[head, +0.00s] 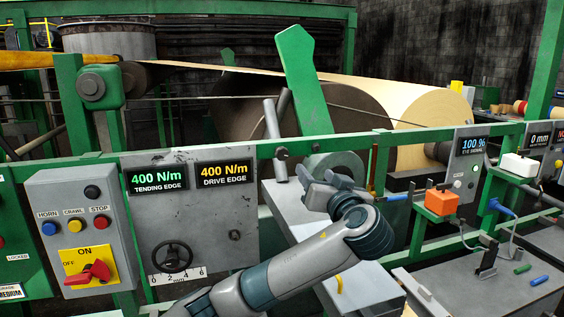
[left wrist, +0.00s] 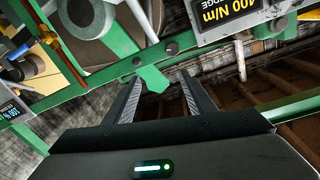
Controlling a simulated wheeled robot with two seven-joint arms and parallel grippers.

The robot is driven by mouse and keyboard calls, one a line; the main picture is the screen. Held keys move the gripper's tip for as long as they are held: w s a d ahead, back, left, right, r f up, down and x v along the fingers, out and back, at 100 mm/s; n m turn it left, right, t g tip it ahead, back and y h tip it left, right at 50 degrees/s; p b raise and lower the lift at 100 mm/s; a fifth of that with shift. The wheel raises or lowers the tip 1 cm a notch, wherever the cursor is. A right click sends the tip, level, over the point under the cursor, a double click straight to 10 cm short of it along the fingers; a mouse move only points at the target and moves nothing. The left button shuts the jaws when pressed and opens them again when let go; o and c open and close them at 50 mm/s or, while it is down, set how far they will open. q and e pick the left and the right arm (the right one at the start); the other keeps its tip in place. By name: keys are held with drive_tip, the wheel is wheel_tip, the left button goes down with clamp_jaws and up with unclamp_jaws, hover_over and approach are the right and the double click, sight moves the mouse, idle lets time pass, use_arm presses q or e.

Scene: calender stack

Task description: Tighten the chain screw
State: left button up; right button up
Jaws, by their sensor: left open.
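I cannot make out a part that is surely the chain screw. A grey panel (head: 200,205) carries a small black handwheel (head: 172,257) over a millimetre scale and a small round fitting (head: 235,234) to its right. My left gripper (head: 318,180) is to the right of this panel, below the green rail (head: 345,142). In the left wrist view my left gripper (left wrist: 163,88) has its two fingers apart with nothing held between them. A green bracket (left wrist: 150,78) on the rail shows just beyond the fingertips; contact cannot be told. My right gripper is not in view.
Displays above the panel read 400 N/m. A large paper roll (head: 405,105) is behind the rail. An orange block (head: 441,203) sits on a green bracket at right.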

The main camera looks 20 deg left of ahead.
use_arm(q)
drive_tip(key=a+n, duration=0.1)
drive_tip(key=a+f+n+y, duration=0.1)
drive_tip(key=a, duration=0.1)
drive_tip(key=shift+n+g, duration=0.3)
drive_tip(key=shift+n, duration=0.1)
drive_tip(key=shift+a, duration=0.1)
drive_tip(key=p, duration=0.7)
approach(283, 156)
drive_tip(key=x, duration=0.9)
drive_tip(key=shift+w+a, duration=0.1)
drive_tip(key=shift+a, duration=0.05)
drive_tip(key=shift+w+a, duration=0.35)
drive_tip(key=shift+w, duration=0.2)
